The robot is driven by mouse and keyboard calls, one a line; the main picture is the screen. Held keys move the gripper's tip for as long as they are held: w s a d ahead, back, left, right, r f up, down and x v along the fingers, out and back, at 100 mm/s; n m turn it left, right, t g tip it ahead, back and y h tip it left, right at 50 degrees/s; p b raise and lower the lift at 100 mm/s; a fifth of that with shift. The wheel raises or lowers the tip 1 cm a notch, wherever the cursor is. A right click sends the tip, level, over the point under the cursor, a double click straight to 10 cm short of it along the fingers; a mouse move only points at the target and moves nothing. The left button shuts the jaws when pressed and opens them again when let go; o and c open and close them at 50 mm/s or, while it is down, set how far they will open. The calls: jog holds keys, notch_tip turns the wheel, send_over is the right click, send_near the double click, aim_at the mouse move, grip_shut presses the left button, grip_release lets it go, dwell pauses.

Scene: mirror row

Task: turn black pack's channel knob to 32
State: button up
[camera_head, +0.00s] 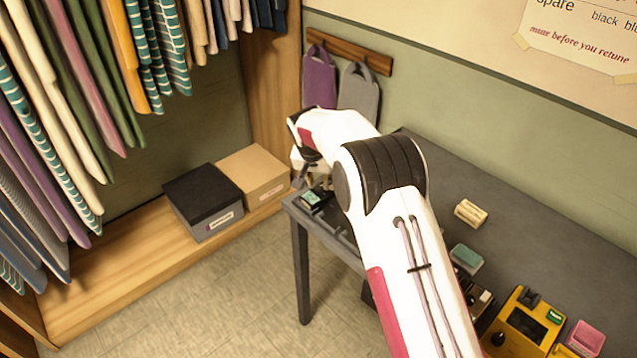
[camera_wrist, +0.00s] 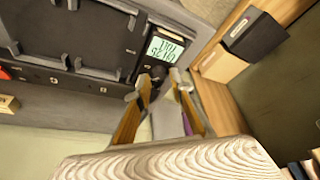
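The black pack (camera_head: 314,198) sits at the far left corner of the grey table, partly hidden by my arm in the head view. In the wrist view its lit green display (camera_wrist: 165,48) shows dark characters, tilted and upside down, too small to read surely. A small dark knob-like part (camera_wrist: 157,73) lies just below the display. My gripper (camera_wrist: 161,78) has its two fingers apart, with tips close to the pack's end on either side of that part. I cannot tell whether they touch it. In the head view, the fingertips are small and hard to make out beside the pack.
A yellow device (camera_head: 523,325), a pink block (camera_head: 585,338), a green-topped block (camera_head: 466,259) and a cream block (camera_head: 470,212) stand on the table (camera_head: 540,235) to the right. Purple (camera_head: 319,78) and grey bags hang on the wall behind. Two boxes stand on the shelf at left.

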jog(key=shift+w+f, duration=0.2)
jog(key=shift+f, duration=0.4)
grip_shut()
jog(key=shift+m, duration=0.5)
jog(key=shift+a+m+h, duration=0.1)
jog(key=shift+m+h, duration=0.5)
jog(key=shift+m, duration=0.5)
